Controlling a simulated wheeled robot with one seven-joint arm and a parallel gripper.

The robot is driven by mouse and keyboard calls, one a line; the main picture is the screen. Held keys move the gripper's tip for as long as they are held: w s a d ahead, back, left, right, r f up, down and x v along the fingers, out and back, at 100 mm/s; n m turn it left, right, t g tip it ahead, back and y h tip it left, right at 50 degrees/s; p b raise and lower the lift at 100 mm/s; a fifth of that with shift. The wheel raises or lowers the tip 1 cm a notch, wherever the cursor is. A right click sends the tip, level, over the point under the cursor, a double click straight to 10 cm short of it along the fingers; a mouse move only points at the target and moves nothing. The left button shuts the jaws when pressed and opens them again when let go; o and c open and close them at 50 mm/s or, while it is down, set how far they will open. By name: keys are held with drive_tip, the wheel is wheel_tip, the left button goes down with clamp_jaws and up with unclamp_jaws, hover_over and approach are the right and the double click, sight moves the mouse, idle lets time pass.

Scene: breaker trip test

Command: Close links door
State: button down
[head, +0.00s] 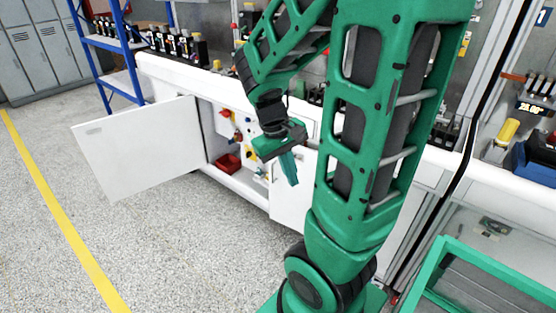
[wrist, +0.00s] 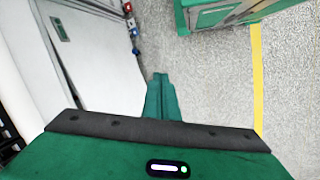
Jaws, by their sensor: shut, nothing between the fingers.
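The white links door (head: 140,150) stands wide open in the head view, swung out to the left of the white cabinet. It has a small grey handle near its upper left corner. My green gripper (head: 290,178) is in front of the cabinet, right of the opening and clear of the open door, pointing down. Its fingers are together and empty; they also show in the wrist view (wrist: 160,80). A white panel with a recessed handle (wrist: 60,28) is at the left of the wrist view; I cannot tell which door it is.
Inside the open cabinet are a red bin (head: 228,163) and coloured knobs and switches. A blue shelf rack (head: 118,45) stands behind at the left. Speckled floor with a yellow line (head: 50,190) lies open at the left. My arm hides part of the cabinet front.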

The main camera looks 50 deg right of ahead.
drive_tip(key=w+d+f+n+g+h, duration=0.2)
drive_tip(key=w+d+f+n+h, duration=0.8)
drive_tip(key=w+f, duration=0.25)
drive_tip(key=w+f+n+t+h, duration=0.5)
drive_tip(key=w+f+n+t, duration=0.35)
drive_tip(key=w+n, duration=0.4)
drive_tip(key=w+d+n, duration=0.2)
drive_tip(key=d, duration=1.1)
drive_tip(key=shift+d, duration=0.4)
drive_tip(key=shift+f+g, duration=0.1)
drive_tip(key=shift+g, duration=0.15)
